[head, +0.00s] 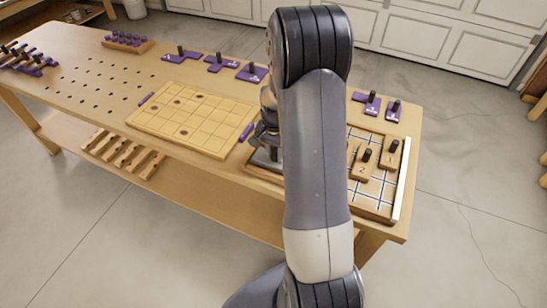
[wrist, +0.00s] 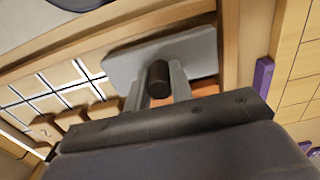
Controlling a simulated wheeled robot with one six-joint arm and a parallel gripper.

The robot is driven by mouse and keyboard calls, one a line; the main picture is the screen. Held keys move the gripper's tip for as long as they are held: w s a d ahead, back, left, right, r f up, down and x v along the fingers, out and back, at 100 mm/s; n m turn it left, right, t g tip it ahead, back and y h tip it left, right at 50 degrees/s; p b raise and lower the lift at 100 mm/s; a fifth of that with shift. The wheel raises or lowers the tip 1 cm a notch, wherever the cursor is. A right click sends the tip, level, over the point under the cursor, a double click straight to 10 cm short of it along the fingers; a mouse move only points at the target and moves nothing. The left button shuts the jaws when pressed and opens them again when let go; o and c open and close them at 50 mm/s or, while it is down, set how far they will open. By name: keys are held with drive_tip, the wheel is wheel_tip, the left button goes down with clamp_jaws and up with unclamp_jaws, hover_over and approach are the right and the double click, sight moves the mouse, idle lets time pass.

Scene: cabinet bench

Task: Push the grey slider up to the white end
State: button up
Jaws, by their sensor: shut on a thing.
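The grey slider (wrist: 118,66) is a flat light-grey plate with a dark upright knob (wrist: 158,80). It lies in the wooden-framed tray, at the end away from the white end. My gripper (wrist: 160,88) is shut on the knob, one finger on each side. In the head view my gripper (head: 265,137) is at the tray's left end, and my arm hides most of the slider and the tray's middle. The white end (head: 401,180) is a white strip along the tray's right edge.
Wooden tiles with dark knobs (head: 366,160) (head: 390,152) stand on the tray's white-lined grid (head: 368,140), between slider and white end. A yellow gridded board (head: 190,120) lies left of the tray. Purple pieces (head: 372,103) with knobs line the bench's back edge.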

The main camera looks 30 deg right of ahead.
drive_tip(key=shift+s+d+b, duration=0.15)
drive_tip(key=shift+s+d, duration=0.65)
drive_tip(key=shift+s, duration=0.25)
drive_tip(key=shift+s+d+b, duration=0.1)
drive_tip(key=shift+s+d, duration=0.75)
drive_tip(key=shift+s, duration=0.25)
drive_tip(key=shift+s+d+b, duration=0.15)
drive_tip(key=shift+s+d, duration=0.65)
drive_tip(key=shift+s, duration=0.25)
drive_tip(key=shift+s+d, duration=0.85)
drive_tip(key=shift+s, duration=0.2)
drive_tip(key=shift+s+d, duration=0.8)
drive_tip(key=shift+s, duration=0.25)
drive_tip(key=shift+s+d, duration=0.85)
drive_tip(key=shift+s, duration=0.2)
drive_tip(key=shift+b, duration=0.3)
drive_tip(key=shift+s+d, duration=0.8)
drive_tip(key=shift+s, duration=0.25)
drive_tip(key=shift+s+d, duration=0.85)
drive_tip(key=shift+s, duration=0.2)
drive_tip(key=shift+s+d, duration=0.8)
drive_tip(key=shift+s, duration=0.25)
drive_tip(key=shift+s+d, duration=0.95)
drive_tip(key=shift+s, duration=0.25)
drive_tip(key=shift+s+d, duration=0.9)
drive_tip(key=shift+s, duration=0.25)
drive_tip(key=o, duration=0.8)
drive_tip(key=shift+c, duration=0.2)
